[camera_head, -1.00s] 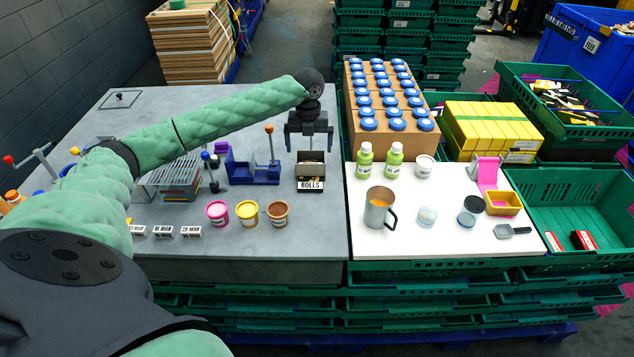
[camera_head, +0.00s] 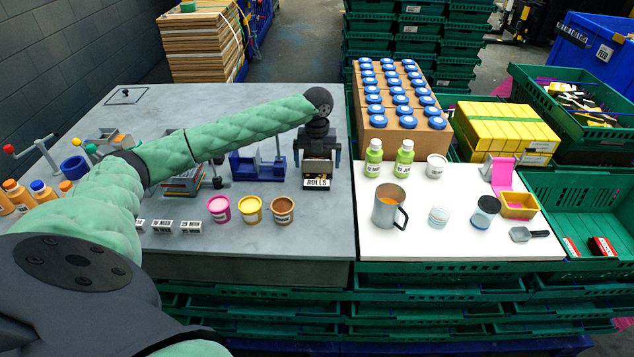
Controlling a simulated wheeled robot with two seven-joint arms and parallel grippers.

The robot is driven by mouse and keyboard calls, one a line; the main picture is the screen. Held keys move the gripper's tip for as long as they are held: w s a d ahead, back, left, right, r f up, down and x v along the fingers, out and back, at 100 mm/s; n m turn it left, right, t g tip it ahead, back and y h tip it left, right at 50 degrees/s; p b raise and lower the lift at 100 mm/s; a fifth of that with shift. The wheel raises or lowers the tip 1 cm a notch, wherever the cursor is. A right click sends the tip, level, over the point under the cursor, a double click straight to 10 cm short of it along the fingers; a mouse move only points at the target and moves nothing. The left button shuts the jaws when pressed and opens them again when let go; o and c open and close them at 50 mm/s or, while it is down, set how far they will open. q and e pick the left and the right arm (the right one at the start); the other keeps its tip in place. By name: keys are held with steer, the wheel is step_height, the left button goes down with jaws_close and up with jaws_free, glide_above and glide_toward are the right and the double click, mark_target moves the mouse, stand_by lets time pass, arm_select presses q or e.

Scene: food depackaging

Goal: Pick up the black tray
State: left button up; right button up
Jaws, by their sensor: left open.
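A small black tray (camera_head: 316,184) with a white "ROLLS" label on its front stands on the grey table, near the table's right side. Brownish contents show above its front edge, partly hidden by the gripper. My left gripper (camera_head: 318,163) points down over the tray. Its two dark fingers are spread apart, one on each side of the tray's upper part. I cannot tell whether the fingers touch it. My right gripper is out of view.
Three tubs, pink (camera_head: 219,209), yellow (camera_head: 251,210) and brown (camera_head: 283,211), stand left and in front of the tray. A blue holder (camera_head: 257,166) is close at its left. Right, a white board (camera_head: 410,245) holds a steel mug (camera_head: 389,206) and bottles.

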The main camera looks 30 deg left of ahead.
mark_target(317, 177)
arm_select(q)
steer(key=shift+f, duration=0.6)
steer(key=shift+f+p, duration=1.05)
steer(key=shift+f, duration=1.35)
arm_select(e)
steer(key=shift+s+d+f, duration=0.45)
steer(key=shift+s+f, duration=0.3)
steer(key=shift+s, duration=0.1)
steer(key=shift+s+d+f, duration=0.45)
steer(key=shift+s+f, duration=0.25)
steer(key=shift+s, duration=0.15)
arm_select(q)
steer(key=c, duration=1)
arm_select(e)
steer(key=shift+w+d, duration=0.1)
